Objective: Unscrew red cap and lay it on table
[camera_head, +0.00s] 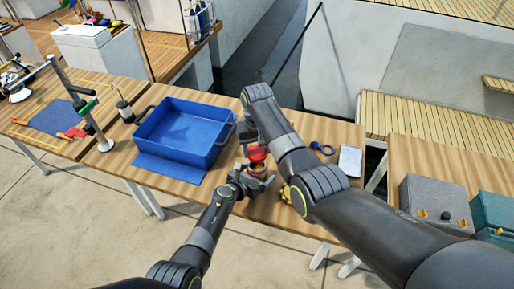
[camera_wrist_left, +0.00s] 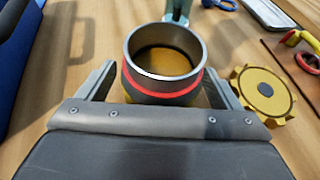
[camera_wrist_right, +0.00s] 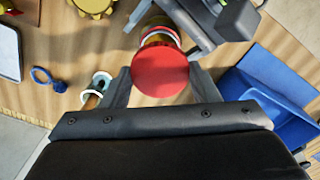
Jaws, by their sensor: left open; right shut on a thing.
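A red cap (camera_wrist_right: 160,74) sits between the fingers of my right gripper (camera_wrist_right: 160,82), which is shut on it. The cap (camera_head: 258,152) also shows in the head view, above the jar. The jar (camera_wrist_left: 160,80) has a bare metal rim, a red band and an amber inside, and its top is uncovered in the left wrist view. It stands upright on the table between the fingers of my left gripper (camera_wrist_left: 160,105), which is open around it. In the head view, my right arm hides most of my right gripper.
A blue bin (camera_head: 185,132) stands left of the jar. A yellow toothed knob (camera_wrist_left: 265,90) lies close by the jar on the right. A blue ring (camera_head: 322,148) and a pale flat tablet (camera_head: 350,161) lie farther right. Bare wooden table (camera_head: 300,125) shows between them.

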